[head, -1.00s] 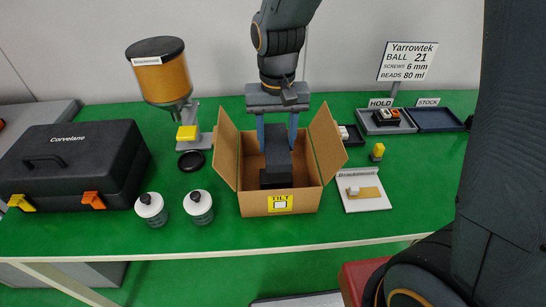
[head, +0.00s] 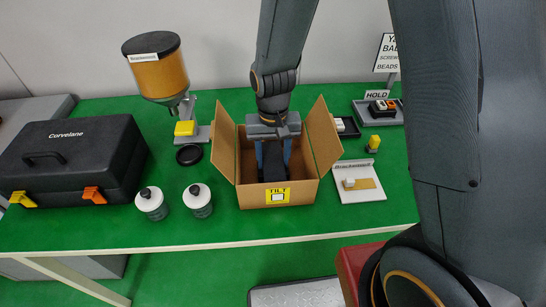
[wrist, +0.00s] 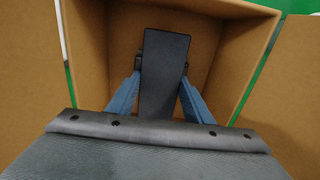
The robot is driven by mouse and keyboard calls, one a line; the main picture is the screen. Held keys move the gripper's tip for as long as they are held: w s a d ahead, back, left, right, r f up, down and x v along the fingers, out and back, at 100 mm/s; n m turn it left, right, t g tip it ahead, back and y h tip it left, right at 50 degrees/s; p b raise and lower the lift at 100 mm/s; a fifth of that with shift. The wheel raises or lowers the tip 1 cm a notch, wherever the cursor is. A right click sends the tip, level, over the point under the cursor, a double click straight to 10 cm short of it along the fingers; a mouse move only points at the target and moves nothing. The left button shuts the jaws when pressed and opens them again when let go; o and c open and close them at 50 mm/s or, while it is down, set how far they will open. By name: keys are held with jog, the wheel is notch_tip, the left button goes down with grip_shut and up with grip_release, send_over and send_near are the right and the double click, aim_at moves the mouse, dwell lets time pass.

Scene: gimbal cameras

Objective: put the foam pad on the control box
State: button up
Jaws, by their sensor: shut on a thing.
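The dark grey foam pad (head: 274,165) is a block inside the open cardboard box (head: 252,197). My gripper (head: 273,158) reaches down into this box and is shut on the pad. In the wrist view the pad (wrist: 164,80) stands out between the two blue fingers of my gripper (wrist: 162,64), which press on its sides. The bare cardboard floor and walls show around it. I cannot make out the control box as a separate thing; whatever lies under the pad is hidden by the pad and the box's front wall.
The box's flaps stand open at left and right. Two bottles (head: 197,203), a black case (head: 75,160) and a dispenser (head: 157,70) are to the left. A small board (head: 358,181), a yellow-topped part (head: 374,144) and a HOLD tray (head: 365,112) are to the right.

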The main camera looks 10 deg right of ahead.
aim_at(273, 161)
jog(key=shift+f, duration=0.1)
jog(key=o, duration=1)
notch_tip(273, 161, up, 12)
jog(key=shift+r+b, duration=0.15)
jog(key=shift+b, duration=0.95)
jog(key=shift+s, duration=0.1)
